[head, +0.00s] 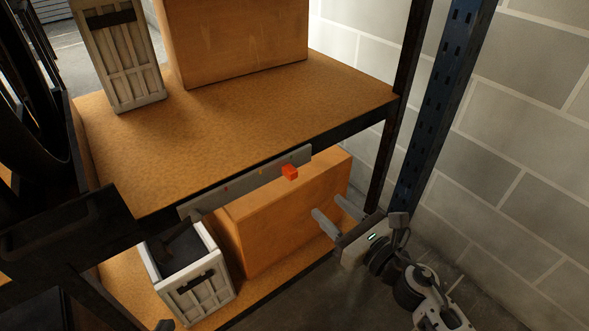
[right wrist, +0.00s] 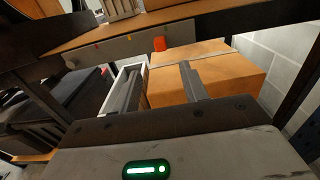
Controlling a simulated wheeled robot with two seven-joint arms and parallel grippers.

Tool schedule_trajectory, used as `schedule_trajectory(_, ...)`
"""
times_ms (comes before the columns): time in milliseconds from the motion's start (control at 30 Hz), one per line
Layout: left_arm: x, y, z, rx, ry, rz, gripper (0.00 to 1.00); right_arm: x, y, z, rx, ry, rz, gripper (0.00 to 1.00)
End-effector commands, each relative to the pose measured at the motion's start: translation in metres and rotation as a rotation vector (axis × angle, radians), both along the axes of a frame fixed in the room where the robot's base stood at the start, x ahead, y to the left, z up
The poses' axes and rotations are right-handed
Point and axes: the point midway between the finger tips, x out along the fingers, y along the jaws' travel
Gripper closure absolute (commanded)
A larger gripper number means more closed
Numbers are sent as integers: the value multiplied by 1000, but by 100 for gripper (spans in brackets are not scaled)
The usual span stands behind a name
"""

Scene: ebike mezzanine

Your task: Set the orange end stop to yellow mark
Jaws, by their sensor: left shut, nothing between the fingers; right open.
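The orange end stop (head: 290,172) is a small block on the front face of a grey rail (head: 245,182), near the rail's right end. In the right wrist view the end stop (right wrist: 160,44) sits on the right part of the rail (right wrist: 115,48). My right gripper (head: 327,205) is open and empty, below and to the right of the end stop and apart from it. Its two grey fingers also show in the right wrist view (right wrist: 159,68).
A large box (head: 285,215) and a white crate (head: 200,289) stand on the lower shelf. Another crate (head: 118,60) and box (head: 235,40) stand on the upper shelf (head: 230,112). A blue upright (head: 437,110) and block wall (head: 520,130) bound the right. Dark structures crowd the left.

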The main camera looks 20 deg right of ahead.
Motion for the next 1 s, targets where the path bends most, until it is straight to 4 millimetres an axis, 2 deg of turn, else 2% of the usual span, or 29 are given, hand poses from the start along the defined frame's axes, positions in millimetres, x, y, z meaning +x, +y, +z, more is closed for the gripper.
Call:
schedule_trajectory(33, -2, 0, 4, -1, 6, -1, 100, 12, 4, 4, 2, -3, 0, 56)
schedule_trajectory(300, -3, -1, 3, 0, 23, -2, 100, 68, 25, 3, 5, -1, -1, 56)
schedule_trajectory(500, 0, -1, 2, 1, 21, -2, 100, 99, 36, 1, 4, -1, -2, 56)
schedule_trajectory(700, 2, 0, 2, 3, 17, -1, 100, 113, 41, 1, 5, 1, -1, 56)
schedule_trajectory(1000, 2, 0, 4, 2, 14, -1, 100, 115, 42, 0, 5, 2, -1, 56)
